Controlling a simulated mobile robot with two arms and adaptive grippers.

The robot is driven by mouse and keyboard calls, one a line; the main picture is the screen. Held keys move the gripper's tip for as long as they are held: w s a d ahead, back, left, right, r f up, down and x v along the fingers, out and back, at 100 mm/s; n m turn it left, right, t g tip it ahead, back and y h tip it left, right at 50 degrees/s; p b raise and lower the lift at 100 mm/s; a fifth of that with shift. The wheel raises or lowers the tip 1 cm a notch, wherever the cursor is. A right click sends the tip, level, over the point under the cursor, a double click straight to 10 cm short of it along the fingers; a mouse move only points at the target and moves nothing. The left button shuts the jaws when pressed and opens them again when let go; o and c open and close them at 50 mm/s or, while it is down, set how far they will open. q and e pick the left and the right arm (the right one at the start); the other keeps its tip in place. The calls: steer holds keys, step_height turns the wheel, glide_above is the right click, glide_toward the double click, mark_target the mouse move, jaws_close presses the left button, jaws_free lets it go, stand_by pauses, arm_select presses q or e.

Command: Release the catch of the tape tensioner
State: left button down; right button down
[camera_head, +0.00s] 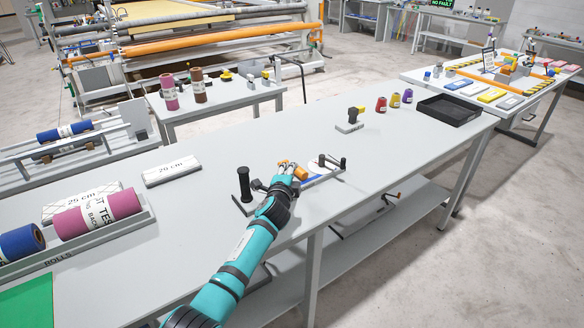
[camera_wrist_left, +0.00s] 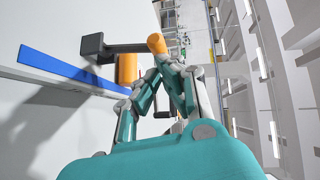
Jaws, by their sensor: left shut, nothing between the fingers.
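What looks like the tape tensioner (camera_head: 324,179) lies on the long grey table, a flat base with a blue strip, an upright black handle at its left end and black levers at its right end. My left gripper (camera_head: 293,171) is over its middle, beside an orange part. In the left wrist view, the gripper's fingertips (camera_wrist_left: 170,64) are together and empty, just below an orange knob (camera_wrist_left: 157,43) on a black arm. I cannot tell whether they touch it. An orange cylinder (camera_wrist_left: 127,69) stands by the blue strip (camera_wrist_left: 66,72). Which part is the catch is unclear. My right gripper is not in view.
Thread cones (camera_head: 394,101), a small yellow-black device (camera_head: 350,121) and a black tray (camera_head: 450,109) are toward the far right. Table between is clear.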

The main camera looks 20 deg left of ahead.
arm_select(q)
steer(key=r+p, duration=0.1)
steer(key=p, duration=0.1)
steer(key=w+a+r+n+g+p, duration=0.1)
steer(key=p, duration=0.2)
steer(key=shift+a+r+h, duration=0.1)
steer(key=shift+a+h, duration=0.2)
steer(key=shift+w+a+f+n+g, duration=0.15)
steer(key=shift+w+a, duration=0.35)
steer(key=shift+a, duration=0.1)
steer(key=shift+w+a+f+n+g, duration=0.15)
steer(key=shift+w+a, duration=0.35)
steer(key=shift+a, duration=0.2)
steer(key=shift+w, duration=0.1)
steer(key=shift+r, duration=0.1)
